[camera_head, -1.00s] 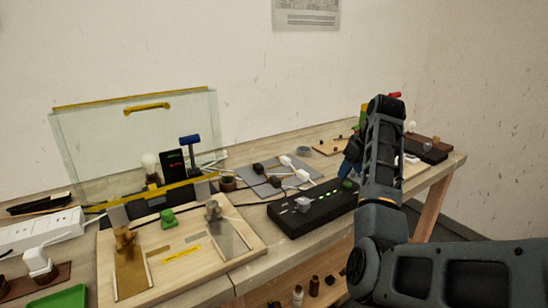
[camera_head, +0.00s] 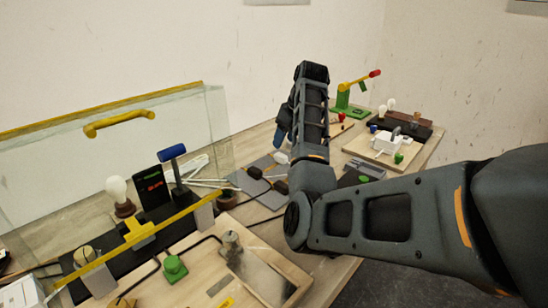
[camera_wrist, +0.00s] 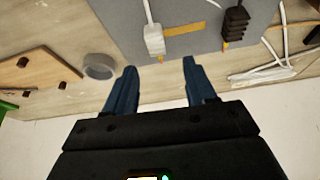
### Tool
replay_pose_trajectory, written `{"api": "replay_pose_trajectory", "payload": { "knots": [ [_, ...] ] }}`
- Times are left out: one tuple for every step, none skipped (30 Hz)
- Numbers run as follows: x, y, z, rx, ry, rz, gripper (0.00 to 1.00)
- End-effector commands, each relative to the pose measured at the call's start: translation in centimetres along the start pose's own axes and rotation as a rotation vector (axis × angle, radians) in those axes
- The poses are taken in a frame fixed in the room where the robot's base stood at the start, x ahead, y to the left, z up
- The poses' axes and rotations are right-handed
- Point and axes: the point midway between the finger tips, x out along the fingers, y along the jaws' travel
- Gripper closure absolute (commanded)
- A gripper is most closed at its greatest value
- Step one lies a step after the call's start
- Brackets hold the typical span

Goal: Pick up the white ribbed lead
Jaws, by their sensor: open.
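The white ribbed lead (camera_wrist: 153,40) lies on the grey mat (camera_wrist: 190,45) in the wrist view, with its cable running to the top edge. Its connector end points towards my gripper (camera_wrist: 158,66), which is open and empty. The lead's end lies just beyond the gap between the blue fingertips, roughly in line with it; I cannot tell the height between them. A black ribbed lead (camera_wrist: 235,22) lies to its right on the same mat. In the head view a white plug (camera_head: 281,157) shows beside my arm, and one blue finger shows left of the arm.
A grey tape roll (camera_wrist: 100,66) lies left of the mat, and loose white cables (camera_wrist: 275,70) lie right of it. In the head view, a glass panel with a yellow handle (camera_head: 118,123) and a blue-topped lever (camera_head: 172,153) stand left of my arm.

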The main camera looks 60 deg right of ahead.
Motion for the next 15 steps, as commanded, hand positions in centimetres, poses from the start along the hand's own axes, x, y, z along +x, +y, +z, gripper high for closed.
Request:
{"api": "replay_pose_trajectory", "payload": {
  "knots": [
    [0.6, -0.1, 0.1, -0.001, -0.003, -0.002, 0.45],
    [0.9, -0.1, 0.1, -0.001, -0.003, -0.002, 0.45],
    [1.3, 0.0, 0.1, -0.001, -0.002, -0.001, 0.45],
    [1.6, 0.0, 0.1, -0.001, -0.003, -0.002, 0.45],
    [1.8, 0.0, 0.1, -0.001, -0.003, -0.002, 0.45],
    [2.2, 0.1, 0.2, 0.0, -0.002, -0.001, 0.45],
    [2.5, 0.1, 0.2, 0.0, -0.002, -0.002, 0.45],
    [2.9, 0.2, 0.3, 0.0, -0.003, -0.003, 0.45],
    [3.5, 0.3, 0.4, 0.0, -0.002, -0.002, 0.45],
    [4.0, 0.3, 0.5, -0.001, -0.003, -0.003, 0.45],
    [4.4, 0.4, 0.5, -0.001, -0.002, -0.002, 0.45],
    [5.0, 0.4, 0.5, -0.002, -0.002, -0.003, 0.45],
    [5.4, 0.4, 0.5, -0.001, -0.002, -0.002, 0.45],
    [5.7, 0.4, 0.5, -0.001, -0.001, -0.002, 0.45],
    [6.1, 0.4, 0.5, -0.001, -0.001, -0.002, 0.45]
  ]
}}
